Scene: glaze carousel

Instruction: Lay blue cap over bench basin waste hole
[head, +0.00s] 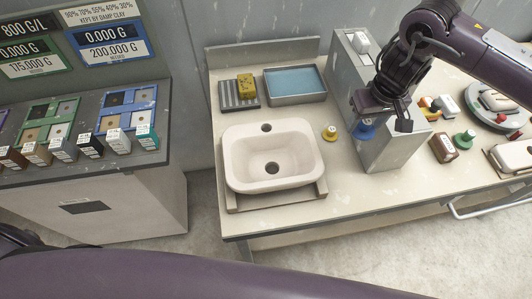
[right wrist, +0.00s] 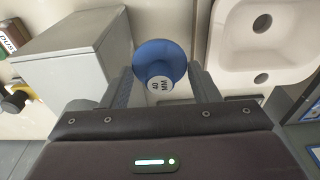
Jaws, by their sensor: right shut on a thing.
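The white bench basin (head: 235,175) sits on the bench, with its dark waste hole (head: 271,168) uncovered in the bowl's floor. A second hole (head: 266,128) is in its back rim. My right gripper (head: 384,121) is shut on the blue cap (head: 366,129), in front of the grey box and to the right of the basin. In the right wrist view the blue cap (right wrist: 160,62), marked "40 MM", is between the fingers; the basin (right wrist: 229,45) is beside it, apart. My left gripper is not in view.
A yellow cap (head: 330,133) stands between the basin and the grey box (head: 390,155). A blue-lined tray (head: 295,98) and a yellow sponge (head: 245,84) lie behind the basin.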

